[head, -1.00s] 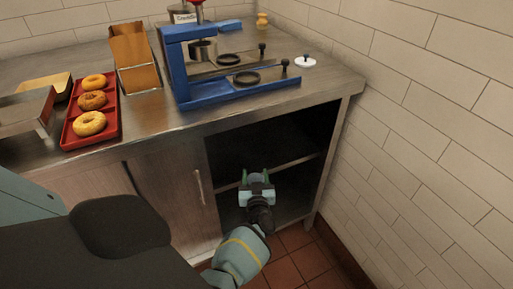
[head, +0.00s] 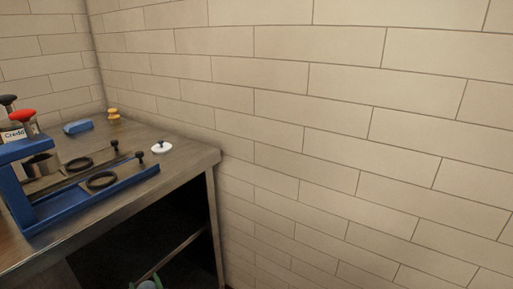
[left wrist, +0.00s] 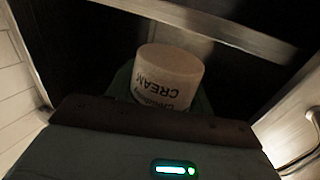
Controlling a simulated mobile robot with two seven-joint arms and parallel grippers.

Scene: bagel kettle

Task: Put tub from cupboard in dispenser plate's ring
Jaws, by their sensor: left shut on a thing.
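The tub (left wrist: 168,72) is a pale round container with dark lettering that includes "CREAM"; it fills the middle of the left wrist view. My left gripper (head: 147,284) shows only at the bottom edge of the head view, in front of the open cupboard (head: 170,235). It is shut on the tub, with green fingers at the tub's sides. The blue dispenser (head: 95,200) stands on the counter at the left. Two dark rings show on its plates, a rear ring (head: 78,164) and a front ring (head: 102,180). My right gripper is out of view.
A white lid with a dark knob (head: 162,148) lies on the counter (head: 190,160) near its right end. A blue block (head: 78,127) and a yellow object (head: 114,117) stand behind. A tiled wall (head: 350,140) closes off the right side. The cupboard interior is dark.

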